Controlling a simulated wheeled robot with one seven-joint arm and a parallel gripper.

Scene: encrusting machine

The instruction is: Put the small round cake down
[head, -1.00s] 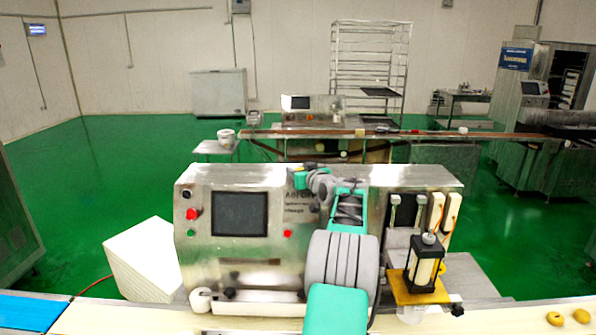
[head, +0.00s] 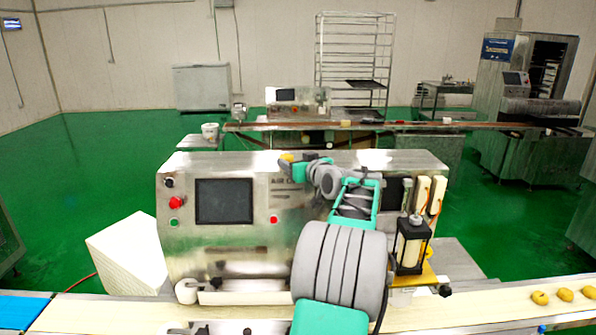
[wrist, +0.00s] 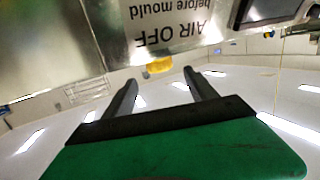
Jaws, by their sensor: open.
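A small round yellow cake (head: 287,157) shows at the top front edge of the steel machine, at the tip of my gripper (head: 294,165). In the wrist view the cake (wrist: 158,67) is just beyond the fingertips of my gripper (wrist: 160,77), beside the machine panel marked AIR OFF. The two dark fingers are spread apart and nothing shows clamped between them. I cannot tell what the cake rests on.
The encrusting machine (head: 215,240) fills the middle, with a screen and buttons. A pale conveyor belt (head: 480,306) runs along the front, with three yellow cakes (head: 564,294) at its right end. A white block (head: 128,255) stands at left.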

